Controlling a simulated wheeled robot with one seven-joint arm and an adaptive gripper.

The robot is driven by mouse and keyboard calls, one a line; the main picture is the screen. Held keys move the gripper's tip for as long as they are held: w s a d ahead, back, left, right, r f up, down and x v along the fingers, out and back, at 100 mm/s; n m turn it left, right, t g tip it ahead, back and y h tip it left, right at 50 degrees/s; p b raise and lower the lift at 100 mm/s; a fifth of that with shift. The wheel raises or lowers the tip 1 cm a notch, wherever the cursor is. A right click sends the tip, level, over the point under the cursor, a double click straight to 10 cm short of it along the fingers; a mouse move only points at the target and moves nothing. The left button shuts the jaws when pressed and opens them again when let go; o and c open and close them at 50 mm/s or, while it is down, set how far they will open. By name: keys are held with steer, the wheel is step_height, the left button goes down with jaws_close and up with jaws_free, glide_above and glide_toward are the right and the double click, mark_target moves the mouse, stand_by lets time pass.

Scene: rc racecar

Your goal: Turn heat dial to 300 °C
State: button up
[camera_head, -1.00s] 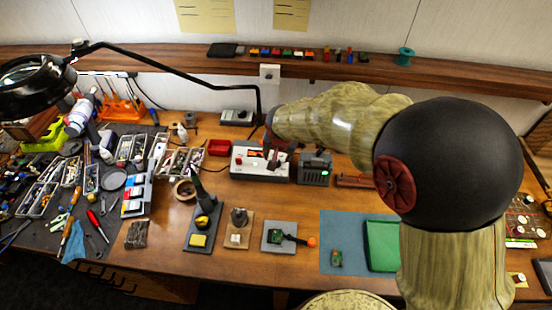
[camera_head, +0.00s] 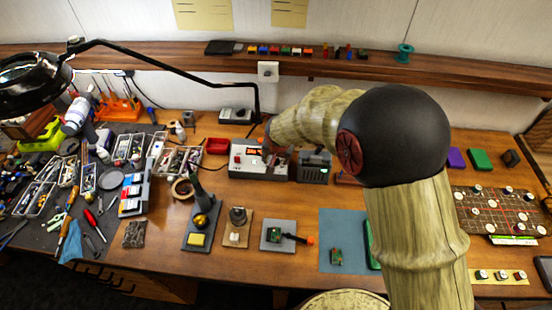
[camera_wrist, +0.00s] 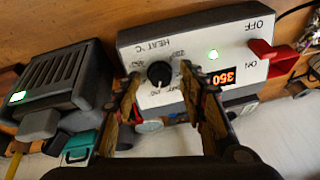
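The white heat station (camera_head: 245,171) stands at the back middle of the bench in the head view. The wrist view shows its white face (camera_wrist: 140,45) upside down, with a black round heat dial (camera_wrist: 160,73) carrying a pale pointer mark. Numbers ring the dial, partly hidden by my fingers. An orange display (camera_wrist: 221,77) seems to read 350.
A dark grey vented box (camera_wrist: 62,82) with a green light stands close beside the station; it also shows in the head view (camera_head: 314,167). A red tray (camera_head: 217,146) is to the station's left. Small stands (camera_head: 238,228) are in front. Bare wood lies between.

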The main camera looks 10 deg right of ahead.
steer(key=shift+c, duration=1.1)
steer(key=c, duration=0.7)
jaws_close()
steer(key=shift+n, duration=0.3)
steer(key=n+p, duration=0.3)
steer(key=n, duration=0.1)
steer(key=shift+r, duration=0.15)
steer(key=shift+w+a+n+g+p, duration=0.1)
steer(key=shift+n+g+p, duration=0.1)
steer(key=shift+n+p, duration=0.8)
steer(key=shift+a+n+g+p, duration=0.15)
steer(key=shift+n+p, duration=0.3)
steer(key=shift+n, duration=1.05)
steer(key=shift+d, duration=0.1)
steer(key=o, duration=1)
jaws_free()
